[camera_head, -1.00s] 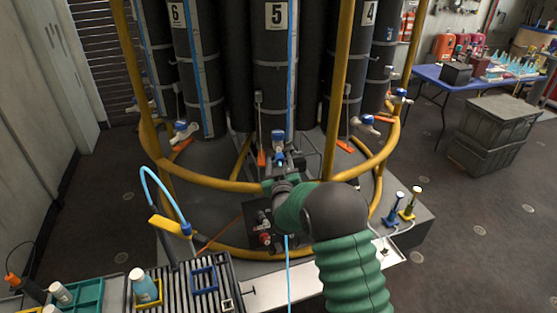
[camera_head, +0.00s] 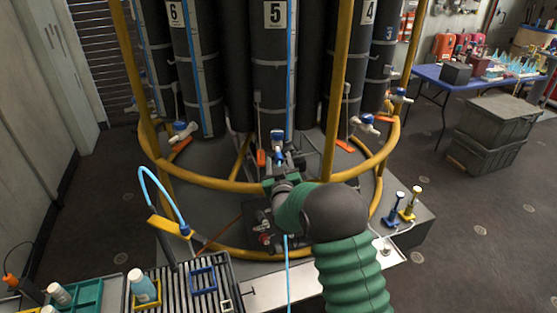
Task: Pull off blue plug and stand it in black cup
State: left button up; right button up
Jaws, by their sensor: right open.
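My right arm comes in from the lower right in its green sleeve. Its gripper (camera_head: 268,186) is open beside the front of the yellow ring rail, below the number 5 cylinder; its fingertips are small and hard to make out. A blue fitting (camera_head: 278,138) sits on the valve under that cylinder, just beyond the gripper. It may be the blue plug, but I cannot tell. A dark box with small fittings (camera_head: 258,222) lies below the gripper, partly behind my arm. I cannot make out a black cup for certain. My left gripper is not in view.
A yellow rail (camera_head: 215,184) rings the black cylinders (camera_head: 268,85). A light-blue hose with a blue end (camera_head: 185,229) is at the left. A slatted tray (camera_head: 180,290) with a bottle (camera_head: 145,289) stands at the front left. Two small plunger-like items (camera_head: 409,207) stand on the right.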

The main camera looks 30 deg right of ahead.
aim_at(280, 162)
grip_shut()
dwell(0.3)
jog(key=shift+r, duration=0.1)
dwell(1.0)
jog(key=shift+v, duration=3.05)
jog(key=shift+w, duration=0.1)
